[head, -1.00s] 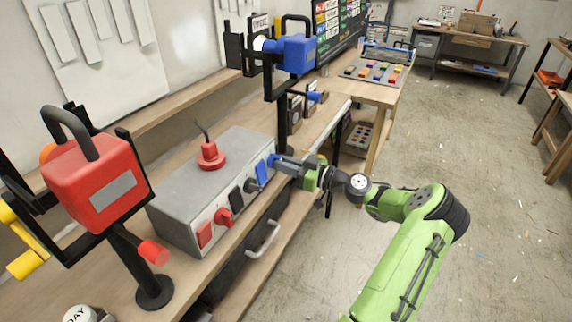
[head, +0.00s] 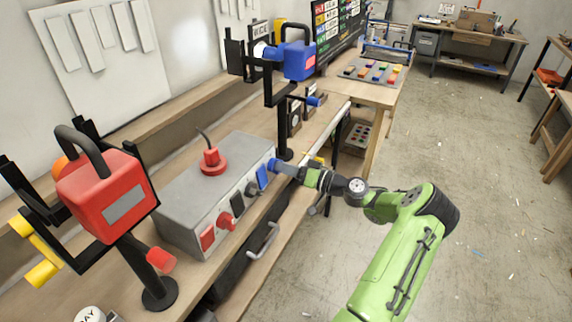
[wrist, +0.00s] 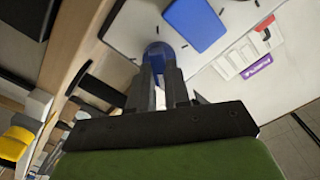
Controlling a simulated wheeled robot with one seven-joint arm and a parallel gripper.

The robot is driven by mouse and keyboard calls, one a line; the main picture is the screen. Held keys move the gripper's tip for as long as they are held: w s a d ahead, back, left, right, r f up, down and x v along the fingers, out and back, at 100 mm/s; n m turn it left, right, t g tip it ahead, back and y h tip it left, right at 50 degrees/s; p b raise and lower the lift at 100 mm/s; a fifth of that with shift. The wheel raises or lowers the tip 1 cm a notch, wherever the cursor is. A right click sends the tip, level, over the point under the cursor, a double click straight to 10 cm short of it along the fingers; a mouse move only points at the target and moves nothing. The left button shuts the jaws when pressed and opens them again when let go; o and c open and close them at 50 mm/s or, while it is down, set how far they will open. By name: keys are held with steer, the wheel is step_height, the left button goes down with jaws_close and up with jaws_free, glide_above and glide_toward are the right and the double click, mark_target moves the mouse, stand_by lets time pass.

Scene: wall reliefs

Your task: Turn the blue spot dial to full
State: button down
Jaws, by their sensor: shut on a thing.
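A grey control box (head: 195,190) lies on the bench with dials and coloured plates on its front. The blue dial (head: 273,164) is at the far end of that front, beside a blue plate (head: 262,177). My gripper (head: 281,168) reaches it from the right and is shut on it. In the wrist view the rounded blue dial (wrist: 158,49) shows between the tips of my gripper (wrist: 161,72), with the blue plate (wrist: 194,24) close by. The fingers hide part of the dial, and its pointer or setting cannot be read.
A red dial (head: 226,220) and a grey dial (head: 252,188) sit on the same front. A red lamp (head: 105,198) stands at the left, and a blue lamp (head: 297,60) stands behind the box. Open floor (head: 490,200) lies to the right.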

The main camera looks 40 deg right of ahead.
steer(key=m+p, duration=0.2)
steer(key=m, duration=0.4)
steer(key=m+p, duration=0.3)
steer(key=m, duration=0.4)
steer(key=m+p, duration=0.2)
steer(key=m, duration=0.4)
steer(key=shift+f+p, duration=0.3)
steer(key=shift+p, duration=0.1)
steer(key=shift+m, duration=0.4)
steer(key=c, duration=1.1)
jaws_free()
steer(key=v, duration=1.5)
steer(key=shift+s+d+b, duration=0.1)
steer(key=shift+s+b, duration=0.2)
steer(key=shift+s, duration=0.05)
